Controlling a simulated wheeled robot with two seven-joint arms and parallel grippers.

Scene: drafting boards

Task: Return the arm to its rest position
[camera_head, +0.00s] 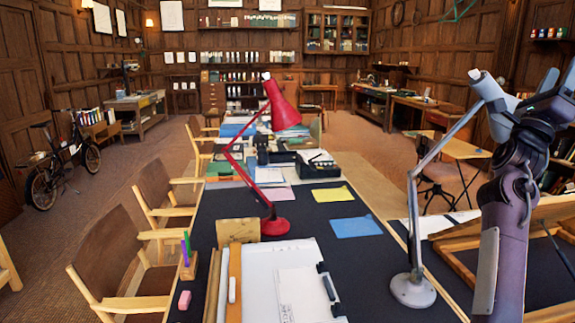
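My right arm (510,205) rises along the right edge of the head view, in front of the drafting boards. Its dark upper end is by the top right, close to the grey lamp's head. I cannot make out clear fingertips there or whether they are open. No held thing shows at that end. My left arm and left gripper are not in view.
A grey desk lamp (412,291) stands close left of my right arm, its head overlapping near the arm's upper end. A red lamp (275,226) stands mid-table on the dark table top (300,212). Wooden chairs (112,255) line the left. A tilted wooden frame (455,265) is at right.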

